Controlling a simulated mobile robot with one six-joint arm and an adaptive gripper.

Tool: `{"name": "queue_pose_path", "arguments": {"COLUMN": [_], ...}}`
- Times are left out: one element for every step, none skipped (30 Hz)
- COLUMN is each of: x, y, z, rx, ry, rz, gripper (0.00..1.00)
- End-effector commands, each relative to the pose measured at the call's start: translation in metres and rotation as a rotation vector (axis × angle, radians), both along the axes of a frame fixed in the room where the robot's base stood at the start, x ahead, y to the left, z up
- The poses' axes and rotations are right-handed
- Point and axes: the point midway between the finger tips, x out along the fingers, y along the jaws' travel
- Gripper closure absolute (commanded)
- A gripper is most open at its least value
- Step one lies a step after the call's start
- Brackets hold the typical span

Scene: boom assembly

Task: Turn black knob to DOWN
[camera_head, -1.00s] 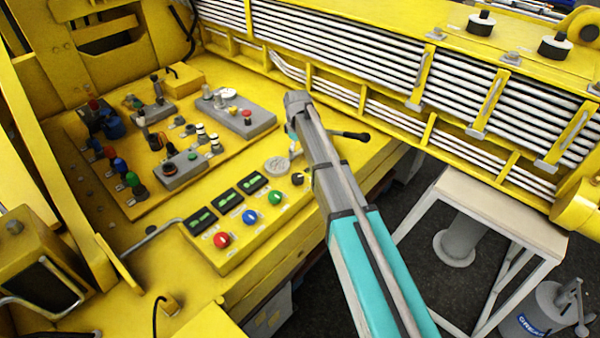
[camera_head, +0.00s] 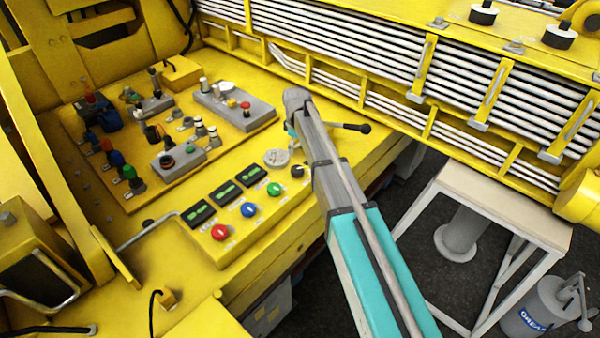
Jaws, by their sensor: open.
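A small round black knob (camera_head: 297,171) is on the yellow console, right of the green button (camera_head: 274,189) and close beside my arm. Its pointer and label are too small to read. Other dark knobs stand on the console, among them one on a grey box (camera_head: 167,162). My arm reaches from the bottom right up to a grey joint above the console's right part. My gripper cannot be made out; the arm appears to hide it.
A black-tipped lever (camera_head: 353,127) sticks out right of my arm. Red (camera_head: 219,232) and blue (camera_head: 249,210) buttons line the console front. A round silver disc (camera_head: 277,157) lies by the knob. A white stand (camera_head: 505,207) is at the right, before the yellow boom.

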Motion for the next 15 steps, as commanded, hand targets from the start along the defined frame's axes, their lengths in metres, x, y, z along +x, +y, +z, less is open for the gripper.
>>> {"name": "queue_pose_path", "arguments": {"x": [0.000, 0.000, 0.000, 0.000, 0.000, 0.000, 0.000, 0.000, 0.000, 0.000, 0.000, 0.000, 0.000, 0.000, 0.000], "y": [0.000, 0.000, 0.000, 0.000, 0.000, 0.000, 0.000, 0.000, 0.000, 0.000, 0.001, 0.001, 0.001, 0.001, 0.001], "z": [-0.008, -0.011, -0.014, -0.016, -0.018, -0.021, -0.023, -0.026, -0.029, -0.031, -0.033, -0.036, -0.038, -0.041, -0.043], "rx": [0.000, 0.000, 0.000, 0.000, 0.000, 0.000, 0.000, 0.000, 0.000, 0.000, 0.000, 0.000, 0.000, 0.000, 0.000], "ry": [0.000, 0.000, 0.000, 0.000, 0.000, 0.000, 0.000, 0.000, 0.000, 0.000, 0.000, 0.000, 0.000, 0.000, 0.000], "rz": [0.000, 0.000, 0.000, 0.000, 0.000, 0.000, 0.000, 0.000, 0.001, 0.001, 0.001, 0.001, 0.001, 0.001, 0.001], "gripper": [0.00, 0.00, 0.00, 0.00, 0.00, 0.00, 0.00, 0.00, 0.00, 0.00, 0.00, 0.00, 0.00, 0.00, 0.00]}}
